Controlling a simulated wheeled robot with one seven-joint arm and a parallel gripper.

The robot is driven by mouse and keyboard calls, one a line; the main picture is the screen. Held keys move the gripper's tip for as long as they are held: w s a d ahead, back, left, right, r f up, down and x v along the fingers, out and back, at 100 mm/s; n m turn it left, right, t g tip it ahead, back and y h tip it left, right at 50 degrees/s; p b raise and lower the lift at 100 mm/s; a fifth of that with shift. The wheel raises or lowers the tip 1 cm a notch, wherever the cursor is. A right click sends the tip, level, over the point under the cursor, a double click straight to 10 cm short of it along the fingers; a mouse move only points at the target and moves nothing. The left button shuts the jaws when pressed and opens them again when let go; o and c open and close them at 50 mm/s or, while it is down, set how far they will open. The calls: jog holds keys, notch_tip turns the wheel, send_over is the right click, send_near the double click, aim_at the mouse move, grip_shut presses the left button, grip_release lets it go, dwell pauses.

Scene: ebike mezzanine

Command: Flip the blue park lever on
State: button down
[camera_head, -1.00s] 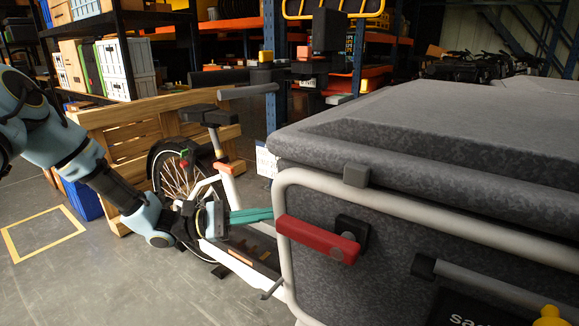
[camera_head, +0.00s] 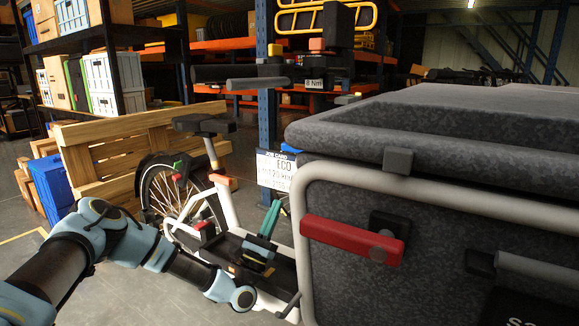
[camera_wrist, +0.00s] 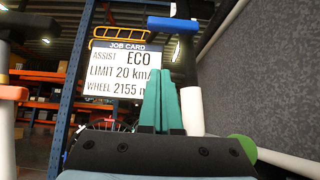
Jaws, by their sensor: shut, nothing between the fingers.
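I cannot tell which way the lever is set. My gripper (camera_head: 272,208) has teal fingers, shut and empty, pointing up left of the box. In the wrist view the fingertips (camera_wrist: 161,78) are below the blue piece and appear apart from it. A red lever (camera_head: 352,240) is on the box's side.
The grey cargo box (camera_head: 450,150) with its pale tube frame (camera_head: 300,195) fills the right. A job card (camera_head: 275,170) hangs behind my fingers. The bike's wheel (camera_head: 165,190), saddle (camera_head: 203,123) and a wooden pallet (camera_head: 115,150) are left.

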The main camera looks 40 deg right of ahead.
jog(key=shift+r, duration=0.1)
jog(key=a+r+x, duration=0.2)
jog(key=x, duration=1)
jog(key=shift+s+d+r+p, duration=0.2)
jog(key=shift+d+r+p, duration=0.1)
jog(key=shift+p, duration=0.1)
jog(key=shift+w+m+g, duration=0.1)
jog(key=shift+m+g, duration=0.2)
jog(key=shift+g, duration=0.2)
